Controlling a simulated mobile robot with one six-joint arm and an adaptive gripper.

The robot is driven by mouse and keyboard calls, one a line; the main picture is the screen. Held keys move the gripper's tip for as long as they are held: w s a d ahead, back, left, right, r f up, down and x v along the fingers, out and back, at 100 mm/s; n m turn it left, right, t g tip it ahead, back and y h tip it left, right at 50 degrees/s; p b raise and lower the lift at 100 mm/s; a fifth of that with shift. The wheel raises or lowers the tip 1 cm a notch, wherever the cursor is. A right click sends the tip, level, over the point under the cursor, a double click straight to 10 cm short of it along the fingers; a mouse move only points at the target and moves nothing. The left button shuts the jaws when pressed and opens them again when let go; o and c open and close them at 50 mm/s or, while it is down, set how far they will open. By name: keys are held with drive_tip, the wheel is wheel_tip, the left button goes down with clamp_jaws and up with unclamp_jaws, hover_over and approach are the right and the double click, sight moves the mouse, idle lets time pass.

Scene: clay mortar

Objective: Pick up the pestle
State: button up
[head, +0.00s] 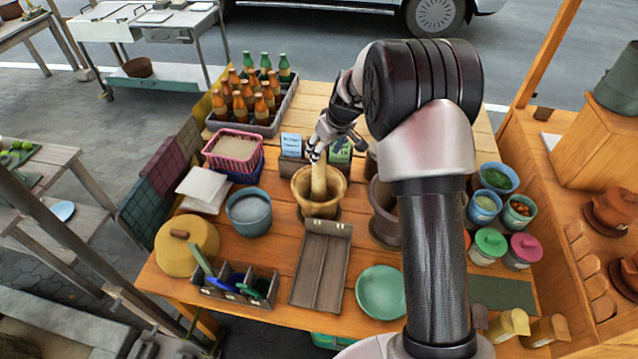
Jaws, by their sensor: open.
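The pestle (319,183) is a pale wooden rod standing roughly upright in the clay mortar (312,205), a tan bowl near the middle of the wooden table. My gripper (314,153) is at the top end of the pestle, with its jaws open. At this size I cannot tell whether the fingers touch the pestle. The pestle's lower end is hidden inside the mortar.
A darker pot (384,222) stands right of the mortar, partly behind my arm. A wooden tray (320,265) lies in front, with a green plate (381,291) beside it. A blue bucket (249,212) stands left. A bottle crate (262,125) is behind.

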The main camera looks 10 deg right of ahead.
drive_tip(key=x, duration=0.4)
drive_tip(key=shift+a+f, duration=0.15)
drive_tip(key=shift+a, duration=0.2)
clamp_jaws()
idle(0.4)
